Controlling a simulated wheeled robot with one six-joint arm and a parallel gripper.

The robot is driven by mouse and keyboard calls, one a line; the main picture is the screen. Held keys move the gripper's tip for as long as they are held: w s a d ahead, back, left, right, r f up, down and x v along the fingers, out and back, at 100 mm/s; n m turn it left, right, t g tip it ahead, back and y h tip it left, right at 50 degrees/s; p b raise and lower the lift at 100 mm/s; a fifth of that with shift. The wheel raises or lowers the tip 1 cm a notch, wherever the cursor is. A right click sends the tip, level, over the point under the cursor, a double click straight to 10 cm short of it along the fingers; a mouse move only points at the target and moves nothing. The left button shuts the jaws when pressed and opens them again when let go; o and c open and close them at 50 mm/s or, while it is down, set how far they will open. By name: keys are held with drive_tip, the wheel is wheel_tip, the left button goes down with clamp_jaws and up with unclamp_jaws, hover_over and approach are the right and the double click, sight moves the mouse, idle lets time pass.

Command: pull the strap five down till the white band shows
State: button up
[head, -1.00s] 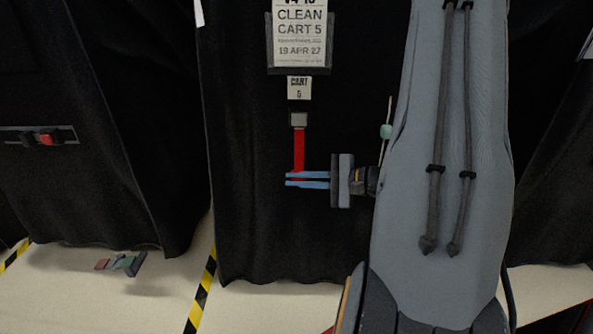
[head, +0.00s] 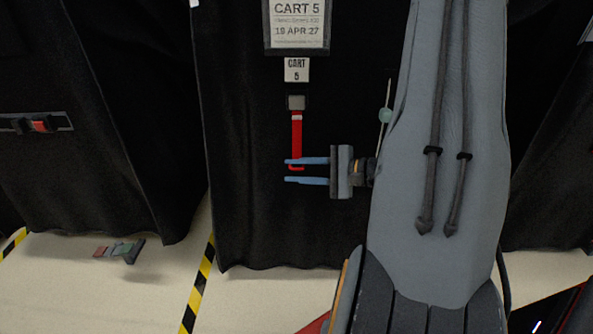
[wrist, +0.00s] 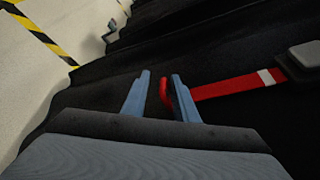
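The red strap (head: 297,137) hangs from a grey buckle (head: 296,102) below the "CART 5" tag (head: 296,70) on the black cover. A white band (wrist: 266,77) shows across the strap close to the buckle (wrist: 305,55) in the wrist view; in the head view it is only a small pale mark. My gripper (head: 287,171) is open at the strap's lower end, its two blue fingers apart. In the wrist view the strap's red end loop (wrist: 165,92) sits between my fingers (wrist: 160,76), nearer the right one.
A clear sleeve with a "CART 5" sheet (head: 297,24) hangs above. Yellow-black tape (head: 198,285) marks the pale floor.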

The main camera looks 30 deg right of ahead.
drive_tip(key=p+v, duration=0.1)
drive_tip(key=v, duration=0.6)
drive_tip(key=shift+s+d+p, duration=0.15)
drive_tip(key=shift+d+p, duration=0.05)
drive_tip(key=shift+p, duration=0.15)
drive_tip(key=shift+a, duration=0.1)
